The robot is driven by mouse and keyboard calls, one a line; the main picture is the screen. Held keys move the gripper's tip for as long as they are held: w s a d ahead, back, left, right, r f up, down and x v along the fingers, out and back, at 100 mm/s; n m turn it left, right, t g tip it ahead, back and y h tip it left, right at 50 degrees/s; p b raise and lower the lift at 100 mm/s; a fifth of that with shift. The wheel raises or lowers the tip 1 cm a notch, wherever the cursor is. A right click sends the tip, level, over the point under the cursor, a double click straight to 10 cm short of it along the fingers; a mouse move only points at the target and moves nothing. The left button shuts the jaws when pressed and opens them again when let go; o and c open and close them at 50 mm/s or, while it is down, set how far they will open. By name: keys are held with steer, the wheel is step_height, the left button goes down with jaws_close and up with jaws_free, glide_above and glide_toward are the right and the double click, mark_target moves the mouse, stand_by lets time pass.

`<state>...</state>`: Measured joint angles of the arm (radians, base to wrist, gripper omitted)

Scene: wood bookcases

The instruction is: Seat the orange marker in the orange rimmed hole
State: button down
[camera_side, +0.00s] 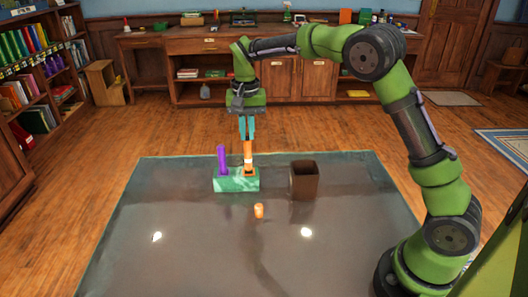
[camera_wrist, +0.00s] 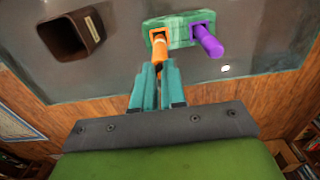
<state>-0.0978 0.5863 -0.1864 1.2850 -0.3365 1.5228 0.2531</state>
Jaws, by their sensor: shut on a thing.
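My gripper (camera_side: 247,138) is shut on the orange marker (camera_side: 248,157), which has a pale band and hangs about upright, tip down. The green block (camera_side: 232,184) stands on the dark table mat. The marker's lower end is at the orange rimmed hole (camera_side: 251,173) on the block's right side. In the wrist view the marker (camera_wrist: 160,50) meets the orange rim (camera_wrist: 158,34), its end hidden from sight; how deep it sits I cannot tell. My fingertips (camera_wrist: 159,70) are above the block (camera_wrist: 181,21).
A purple marker (camera_side: 222,160) stands in the block, close to the left of the orange one. A brown open box (camera_side: 304,182) stands to the right. The front of the mat (camera_side: 190,265) is clear.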

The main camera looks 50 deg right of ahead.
mark_target(248, 140)
steer(key=shift+f, duration=2.75)
steer(key=c, duration=1.2)
jaws_free()
